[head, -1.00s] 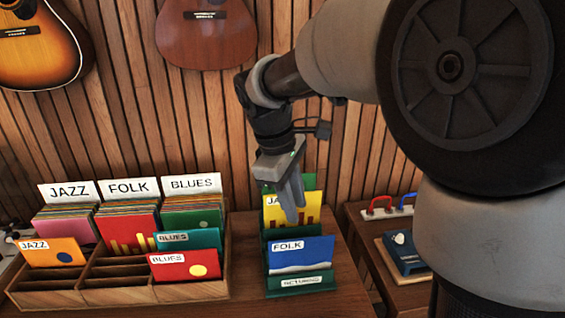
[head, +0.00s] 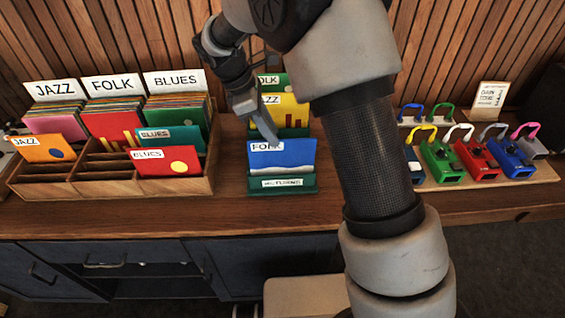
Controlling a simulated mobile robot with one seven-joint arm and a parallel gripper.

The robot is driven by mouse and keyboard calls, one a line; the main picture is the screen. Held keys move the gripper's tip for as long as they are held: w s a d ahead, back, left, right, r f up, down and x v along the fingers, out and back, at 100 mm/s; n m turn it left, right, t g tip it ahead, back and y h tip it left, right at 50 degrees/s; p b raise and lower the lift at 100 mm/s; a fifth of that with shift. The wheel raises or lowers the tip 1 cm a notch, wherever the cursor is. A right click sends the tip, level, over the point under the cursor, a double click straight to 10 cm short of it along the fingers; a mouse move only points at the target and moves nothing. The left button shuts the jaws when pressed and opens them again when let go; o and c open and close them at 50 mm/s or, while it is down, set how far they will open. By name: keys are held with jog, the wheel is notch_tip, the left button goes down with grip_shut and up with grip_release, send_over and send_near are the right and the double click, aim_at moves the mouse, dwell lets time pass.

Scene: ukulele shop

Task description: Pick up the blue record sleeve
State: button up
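The blue record sleeve (head: 282,158), labelled FOLK, stands in the front of a green returns rack (head: 283,184) on the wooden counter. A yellow sleeve (head: 290,112) and a green sleeve (head: 268,80) stand behind it in the same rack.
A wooden record bin (head: 118,192) with JAZZ, FOLK and BLUES dividers stands to the left. Several coloured devices with handles (head: 478,160) sit on a board at the right. My arm covers the counter just right of the rack.

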aim_at(287, 158)
jog(key=x, duration=1.1)
jog(key=shift+d+f, duration=0.15)
jog(key=shift+d, duration=0.05)
jog(key=shift+f, duration=0.1)
grip_shut()
